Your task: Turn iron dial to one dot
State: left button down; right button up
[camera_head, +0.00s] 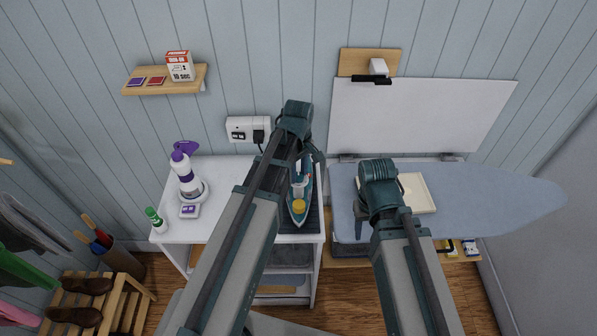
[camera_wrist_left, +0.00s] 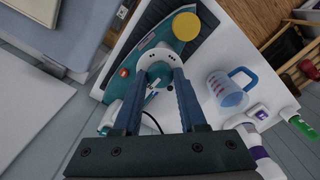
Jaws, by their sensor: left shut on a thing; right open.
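The teal and white iron (camera_head: 299,207) lies on a dark rest on the white cabinet top, with a yellow cap on it. In the left wrist view, the iron (camera_wrist_left: 124,72) shows its yellow cap (camera_wrist_left: 186,26) and a round grey-white dial (camera_wrist_left: 160,71). My left gripper (camera_wrist_left: 163,80) is shut on the dial, one finger at each side. Dial dots and pointer are too small to read. In the head view, my left gripper (camera_head: 305,160) is over the iron, partly hidden by its own arm. My right gripper (camera_head: 361,218) is open and empty above the ironing board.
A clear measuring cup (camera_wrist_left: 230,90) stands beside the iron.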

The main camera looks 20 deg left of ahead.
aim_at(298, 176)
pick_arm(q)
jog(key=m, duration=0.5)
jog(key=shift+m, duration=0.3)
jog(key=m, duration=0.5)
jog(key=shift+m, duration=0.4)
jog(key=shift+c, duration=2.2)
grip_release()
jog(key=shift+r, duration=0.1)
notch_tip(298, 176, up, 14)
jog(key=p, duration=1.4)
